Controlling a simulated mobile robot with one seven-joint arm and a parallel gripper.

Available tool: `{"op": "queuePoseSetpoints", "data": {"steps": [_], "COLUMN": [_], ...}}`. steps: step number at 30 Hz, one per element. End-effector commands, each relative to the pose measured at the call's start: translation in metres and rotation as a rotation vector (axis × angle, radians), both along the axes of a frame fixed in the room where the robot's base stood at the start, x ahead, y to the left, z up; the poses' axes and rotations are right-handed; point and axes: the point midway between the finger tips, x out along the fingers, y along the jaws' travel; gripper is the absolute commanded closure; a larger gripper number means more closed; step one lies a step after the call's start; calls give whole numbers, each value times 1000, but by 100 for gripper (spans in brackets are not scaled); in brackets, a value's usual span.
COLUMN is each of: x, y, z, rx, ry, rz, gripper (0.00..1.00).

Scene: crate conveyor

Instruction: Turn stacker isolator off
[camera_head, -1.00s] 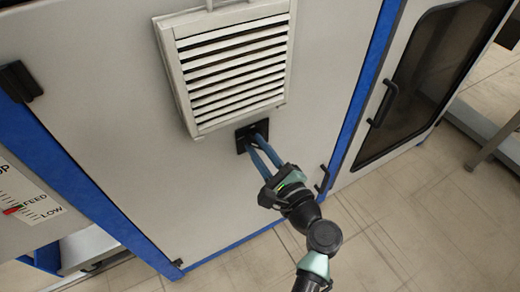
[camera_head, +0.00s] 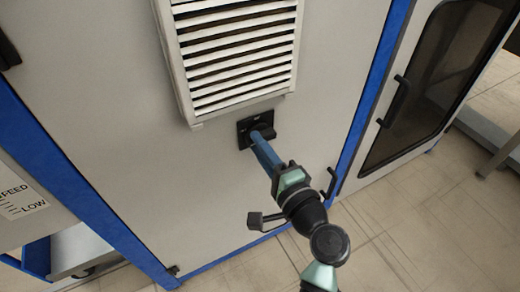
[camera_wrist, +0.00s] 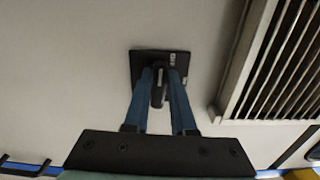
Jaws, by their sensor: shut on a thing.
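The stacker isolator is a black square plate (camera_head: 243,130) with a black rotary handle on the pale cabinet door, just below the vent. In the wrist view, the plate (camera_wrist: 141,62) carries small light marks on its right side, and the handle (camera_wrist: 158,92) stands between my blue fingers. My gripper (camera_head: 258,139) is shut on the handle, one finger on each side; it also shows in the wrist view (camera_wrist: 160,78). In the head view the fingers overlap nearly edge-on and hide part of the handle. The plate's markings are too small to read.
A white louvred vent (camera_head: 236,60) juts out just above the isolator. A blue frame post (camera_head: 374,90) and a dark-windowed door with a black handle (camera_head: 393,102) stand to the right. A small black door handle (camera_head: 331,182) is at lower right. Tiled floor lies below.

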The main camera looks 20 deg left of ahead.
Motion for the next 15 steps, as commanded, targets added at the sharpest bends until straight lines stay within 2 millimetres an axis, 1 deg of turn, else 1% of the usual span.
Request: {"op": "queuePoseSetpoints", "data": {"steps": [6, 15], "x": [0, 0], "y": [0, 0], "z": [-2, -1], "rx": [-30, -36], "ry": [-36, -44], "rz": [0, 0], "gripper": [100, 100]}}
